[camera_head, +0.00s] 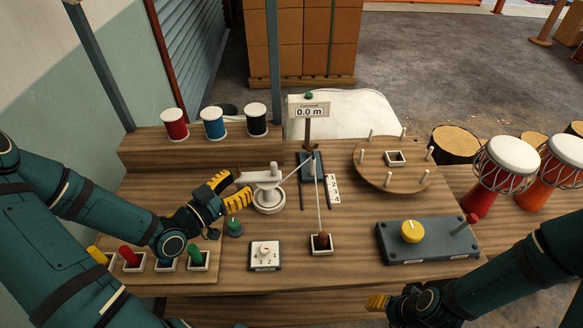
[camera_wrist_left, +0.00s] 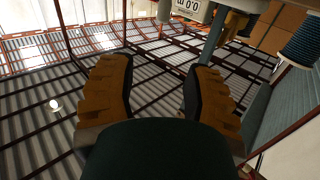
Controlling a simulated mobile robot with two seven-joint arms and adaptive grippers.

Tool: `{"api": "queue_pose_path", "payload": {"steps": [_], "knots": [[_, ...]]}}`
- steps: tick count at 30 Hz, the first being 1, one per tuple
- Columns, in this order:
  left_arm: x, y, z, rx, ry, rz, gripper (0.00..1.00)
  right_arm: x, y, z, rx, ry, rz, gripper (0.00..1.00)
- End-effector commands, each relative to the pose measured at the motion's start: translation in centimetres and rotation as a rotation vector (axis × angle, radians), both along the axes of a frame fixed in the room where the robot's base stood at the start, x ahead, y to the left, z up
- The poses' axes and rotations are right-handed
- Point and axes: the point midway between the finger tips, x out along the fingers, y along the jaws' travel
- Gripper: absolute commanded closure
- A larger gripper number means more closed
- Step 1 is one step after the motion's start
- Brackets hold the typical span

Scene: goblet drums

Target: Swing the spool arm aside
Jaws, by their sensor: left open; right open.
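The spool arm (camera_head: 262,176) is a white horizontal arm on a round white post and base, standing left of the table's middle. Its left end points towards my left gripper (camera_head: 236,185). That gripper is open, with its yellow fingers close by the arm's left end; I cannot tell whether they touch it. In the left wrist view the fingers (camera_wrist_left: 158,85) are wide apart with nothing gripped, and a pale part (camera_wrist_left: 240,5) shows beyond the right fingertip. My right gripper (camera_head: 378,302) is open at the lower right, partly hidden, far from the spool arm.
Red (camera_head: 174,124), blue (camera_head: 213,123) and black spools (camera_head: 256,119) stand on the back shelf.

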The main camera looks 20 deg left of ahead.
Motion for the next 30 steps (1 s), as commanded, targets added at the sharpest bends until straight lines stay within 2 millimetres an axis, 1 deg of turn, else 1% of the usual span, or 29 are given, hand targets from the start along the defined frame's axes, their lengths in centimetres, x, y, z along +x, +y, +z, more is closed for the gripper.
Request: {"api": "queue_pose_path", "payload": {"steps": [1,4,8,11,14,17,30], "knots": [[-0.1,0.1,-2.1,0.001,0.002,0.002,0.5,-0.3,0.1,-2.0,0.001,0.006,0.007,0.47],[-0.1,0.1,-3.4,0.001,0.002,0.003,0.5,-0.7,0.2,-3.3,0.004,0.013,0.014,0.47],[-0.1,0.1,-4.2,0.001,0.002,0.002,0.5,-0.9,0.3,-4.1,0.005,0.016,0.018,0.47],[0.1,0.0,-4.3,0.0,0.001,0.001,0.5,-0.9,0.3,-4.2,0.004,0.017,0.019,0.47],[0.7,-0.3,-4.3,0.0,0.0,-0.001,0.5,-0.9,0.2,-4.3,0.004,0.017,0.019,0.47],[2.0,-0.7,-4.3,0.0,-0.001,-0.001,0.5,-0.9,0.3,-4.4,0.004,0.016,0.018,0.47],[9.9,-3.5,-4.4,-0.001,-0.002,0.0,0.5,-0.6,0.2,-5.8,0.003,0.01,0.017,0.47]]}}
